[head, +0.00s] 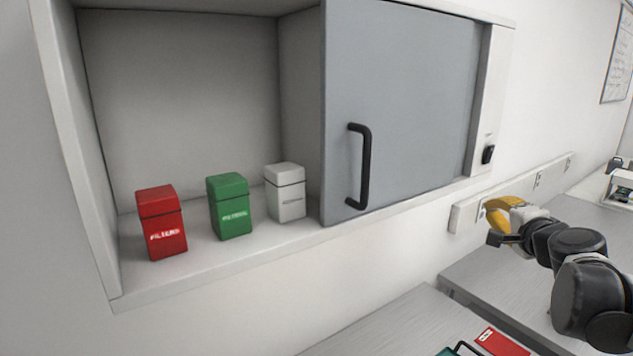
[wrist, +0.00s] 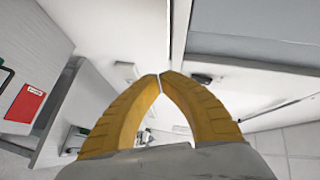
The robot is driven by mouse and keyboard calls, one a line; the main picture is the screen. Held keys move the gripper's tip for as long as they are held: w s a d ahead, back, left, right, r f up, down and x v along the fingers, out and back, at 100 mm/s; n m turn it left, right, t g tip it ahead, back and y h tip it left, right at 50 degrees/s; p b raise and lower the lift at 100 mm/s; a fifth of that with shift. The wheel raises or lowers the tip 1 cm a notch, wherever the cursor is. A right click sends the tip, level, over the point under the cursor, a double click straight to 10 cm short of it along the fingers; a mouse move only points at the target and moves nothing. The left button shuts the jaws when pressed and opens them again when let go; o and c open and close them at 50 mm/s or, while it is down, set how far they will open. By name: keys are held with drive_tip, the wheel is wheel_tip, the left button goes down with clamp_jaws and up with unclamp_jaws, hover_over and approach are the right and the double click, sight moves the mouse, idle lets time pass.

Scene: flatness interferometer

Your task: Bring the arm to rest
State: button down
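My gripper (head: 494,212) is at the right of the head view, at the end of my dark arm, which reaches in from the right edge. It is in front of the wall below and to the right of the cabinet, above the grey benches. In the wrist view its two yellow fingers (wrist: 160,76) meet at their tips, with nothing held between them.
A wall cabinet has a grey sliding door (head: 420,90) with a black handle (head: 364,168). On its open shelf stand red (head: 161,222), green (head: 230,206) and white (head: 286,192) boxes. A red card (head: 500,342) lies on the bench (head: 400,322) below.

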drive_tip(key=s+a+f+n+g+y+b, duration=0.2)
drive_tip(key=s+a+f+n+b, duration=0.35)
drive_tip(key=a+f, duration=0.5)
drive_tip(key=s+a+f+n+g+y+b, duration=0.2)
drive_tip(key=s+a+f+n+b, duration=0.3)
drive_tip(key=a+f, duration=0.5)
drive_tip(key=s+a+f+n+g+h+b, duration=0.1)
drive_tip(key=s+f+b, duration=0.4)
drive_tip(key=f, duration=0.5)
drive_tip(key=s+a+f+n+g+h+b, duration=0.1)
drive_tip(key=s+f+n+b, duration=0.4)
drive_tip(key=s+f, duration=0.5)
drive_tip(key=a+f+g+b, duration=0.1)
drive_tip(key=g, duration=0.1)
drive_tip(key=shift+s+g+b, duration=0.25)
drive_tip(key=shift+g+b, duration=0.05)
drive_tip(key=shift+g, duration=0.1)
